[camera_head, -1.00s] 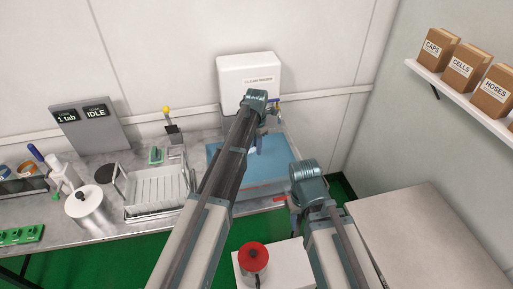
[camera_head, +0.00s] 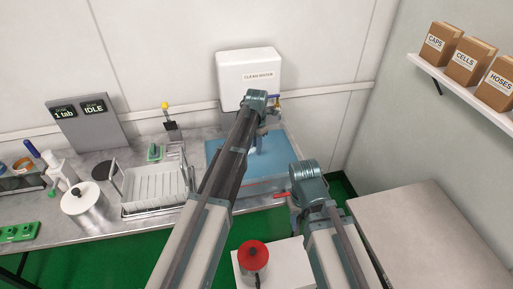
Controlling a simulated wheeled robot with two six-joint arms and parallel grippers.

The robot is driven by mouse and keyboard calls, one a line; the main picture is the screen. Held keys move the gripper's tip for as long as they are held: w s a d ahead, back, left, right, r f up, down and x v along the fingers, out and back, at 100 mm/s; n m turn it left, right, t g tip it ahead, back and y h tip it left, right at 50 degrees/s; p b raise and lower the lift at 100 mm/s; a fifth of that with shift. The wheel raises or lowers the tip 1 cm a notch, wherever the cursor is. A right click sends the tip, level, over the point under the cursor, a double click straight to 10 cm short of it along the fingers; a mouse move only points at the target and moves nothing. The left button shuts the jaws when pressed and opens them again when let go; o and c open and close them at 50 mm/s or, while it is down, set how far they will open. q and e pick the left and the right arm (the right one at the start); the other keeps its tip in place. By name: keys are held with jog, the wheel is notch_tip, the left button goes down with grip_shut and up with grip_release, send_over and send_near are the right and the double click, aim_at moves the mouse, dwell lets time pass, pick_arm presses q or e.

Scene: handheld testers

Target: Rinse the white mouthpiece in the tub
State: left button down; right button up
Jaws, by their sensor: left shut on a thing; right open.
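The tub (camera_head: 275,165) of blue water stands on the counter under the white box labelled CLEAN WATER (camera_head: 248,77). My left arm reaches over the tub, and my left gripper (camera_head: 264,122) is at its back, in front of the water box. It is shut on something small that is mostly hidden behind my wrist. A small pale shape shows below it over the water; I cannot tell whether this is the white mouthpiece. My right gripper (camera_head: 292,208) is open, at the tub's front right edge and mostly hidden by its own wrist.
A white rack (camera_head: 155,190) stands left of the tub. A lidded metal pot (camera_head: 88,203), a grey display panel (camera_head: 88,128) and green trays are further left. A red-topped can (camera_head: 253,258) stands in front. A bare table (camera_head: 430,235) is at right, below a shelf of boxes.

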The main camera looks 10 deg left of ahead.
pick_arm(q)
jog(key=shift+f+b, duration=4.6)
jog(key=shift+f, duration=0.35)
jog(key=shift+r, duration=0.1)
notch_tip(320, 180, up, 14)
jog(key=p, duration=1.4)
